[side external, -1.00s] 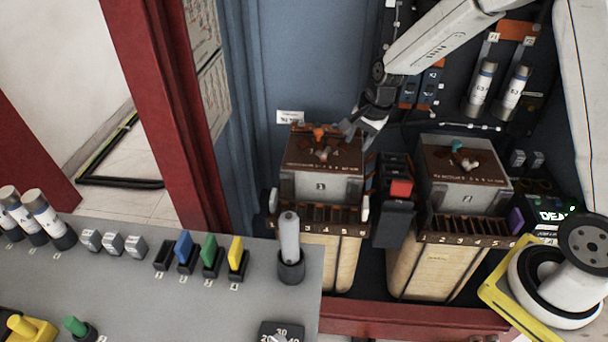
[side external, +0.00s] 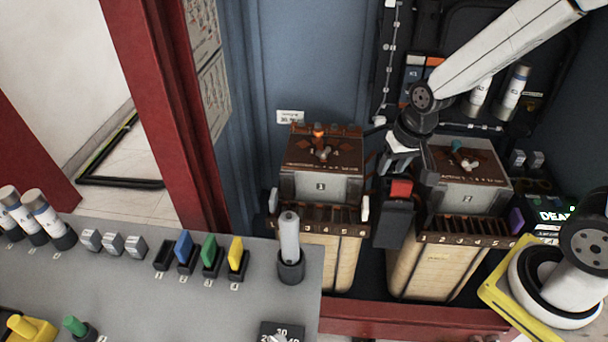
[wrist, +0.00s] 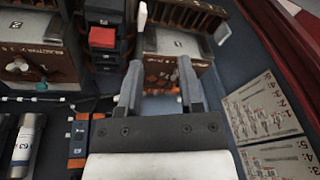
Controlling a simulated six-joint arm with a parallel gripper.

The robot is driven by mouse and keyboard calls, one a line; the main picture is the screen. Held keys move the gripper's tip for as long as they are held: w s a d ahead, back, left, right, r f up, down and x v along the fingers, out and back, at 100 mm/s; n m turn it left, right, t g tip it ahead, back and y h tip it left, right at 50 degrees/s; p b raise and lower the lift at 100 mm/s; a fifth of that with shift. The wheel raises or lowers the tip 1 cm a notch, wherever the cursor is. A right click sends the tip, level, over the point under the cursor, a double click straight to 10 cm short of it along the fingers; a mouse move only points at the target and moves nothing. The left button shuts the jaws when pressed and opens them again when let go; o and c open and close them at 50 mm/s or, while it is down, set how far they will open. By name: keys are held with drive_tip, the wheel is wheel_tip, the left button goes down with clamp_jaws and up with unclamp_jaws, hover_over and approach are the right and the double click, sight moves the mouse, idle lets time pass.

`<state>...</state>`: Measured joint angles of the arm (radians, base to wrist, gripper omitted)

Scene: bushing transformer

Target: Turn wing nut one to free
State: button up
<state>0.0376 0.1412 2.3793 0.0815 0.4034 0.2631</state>
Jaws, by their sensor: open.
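The left box (side external: 322,185), with a brown top, carries a pale wing nut (side external: 324,152) and an orange cap (side external: 319,131). The right box (side external: 466,188) carries another pale wing nut (side external: 467,164) near a teal cap (side external: 456,145). I cannot tell which nut is number one. My gripper (side external: 396,165) hangs between the two boxes, clear of both nuts. In the wrist view my gripper (wrist: 158,78) is open and empty, its fingers apart with the left box (wrist: 165,45) beyond them. The right box's wing nut (wrist: 18,66) shows at the left edge there.
A black block with a red button (side external: 401,188) stands between the boxes, just below my gripper. The grey panel (side external: 200,300) in front holds coloured plugs and a grey post (side external: 289,240). Cylindrical fuses (side external: 513,92) stand behind on the right. A red pillar (side external: 165,110) is left.

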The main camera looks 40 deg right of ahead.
drive_tip(key=shift+s+a+n, duration=0.1)
drive_tip(key=shift+s+n, duration=0.4)
drive_tip(key=shift+s, duration=0.1)
drive_tip(key=o, duration=0.7)
drive_tip(key=shift+w, duration=0.1)
drive_tip(key=shift+c, duration=0.2)
drive_tip(key=shift+o, duration=0.3)
drive_tip(key=shift+w, duration=0.3)
drive_tip(key=w+d+f+g, duration=0.1)
drive_tip(key=w+d+f, duration=0.1)
drive_tip(key=w, duration=0.7)
drive_tip(key=w+d+f+n, duration=0.1)
drive_tip(key=w+f, duration=0.1)
drive_tip(key=w, duration=0.7)
drive_tip(key=w+d+f+n+g, duration=0.1)
drive_tip(key=w+d+f, duration=0.1)
drive_tip(key=w, duration=0.7)
drive_tip(key=shift+d+f+g, duration=0.3)
drive_tip(key=shift+f, duration=0.3)
